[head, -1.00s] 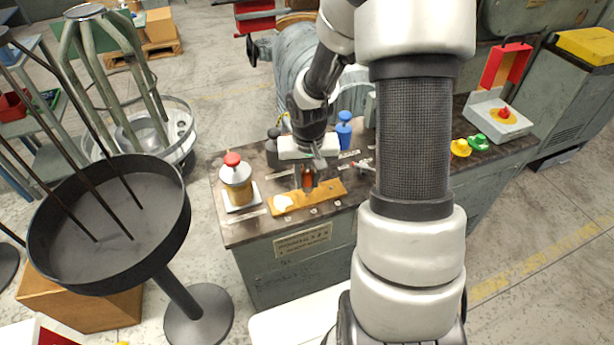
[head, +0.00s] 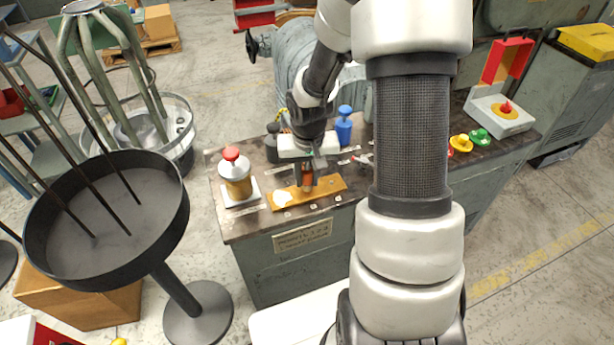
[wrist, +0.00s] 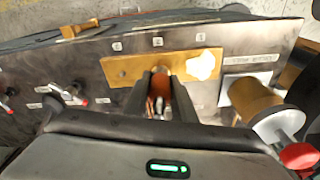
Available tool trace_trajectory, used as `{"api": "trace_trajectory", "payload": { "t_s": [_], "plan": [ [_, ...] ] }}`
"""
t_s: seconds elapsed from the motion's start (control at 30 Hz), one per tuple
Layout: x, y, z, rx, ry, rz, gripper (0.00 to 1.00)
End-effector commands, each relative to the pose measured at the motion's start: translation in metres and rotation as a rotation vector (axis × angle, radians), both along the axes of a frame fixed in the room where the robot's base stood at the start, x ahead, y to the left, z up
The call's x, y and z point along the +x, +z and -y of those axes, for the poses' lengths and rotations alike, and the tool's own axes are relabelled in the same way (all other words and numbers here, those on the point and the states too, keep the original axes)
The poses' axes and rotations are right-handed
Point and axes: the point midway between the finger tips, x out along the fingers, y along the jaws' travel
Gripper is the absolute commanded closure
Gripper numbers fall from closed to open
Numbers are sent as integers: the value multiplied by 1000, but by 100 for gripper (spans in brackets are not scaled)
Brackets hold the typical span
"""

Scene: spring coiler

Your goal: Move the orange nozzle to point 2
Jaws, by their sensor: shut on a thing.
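The orange nozzle (head: 307,180) is upright between the fingers of my gripper (head: 306,168), over the middle of a tan board (head: 331,186). In the wrist view the nozzle (wrist: 160,88) shows orange-brown between the two dark fingers (wrist: 162,98), which are shut on it. The board (wrist: 122,69) lies beyond it, with three small number labels along its far edge. The nozzle lines up roughly with the middle label (wrist: 157,41). I cannot tell whether its lower end touches the board.
A white patch (wrist: 203,65) lies on one end of the board. A red-topped amber jar (head: 237,180) stands left of the board. A blue bottle (head: 344,126) and dark bottle (head: 272,143) stand behind. Yellow (head: 460,143) and green (head: 480,137) pieces sit at the right.

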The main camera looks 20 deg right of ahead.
Motion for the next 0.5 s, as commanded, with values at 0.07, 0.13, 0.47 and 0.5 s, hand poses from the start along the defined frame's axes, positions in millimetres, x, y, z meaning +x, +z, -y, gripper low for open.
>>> {"api": "trace_trajectory", "payload": {
  "t_s": [0.07, 0.13, 0.47, 0.5],
  "plan": [
    [0, 0, 0, 0, 0, 1, 100],
    [0, 0, 0, 0, 0, 1, 100],
    [0, -3, 0, 0, 0, 1, 100],
    [0, -3, 0, 0, 0, 1, 100]
  ]
}}
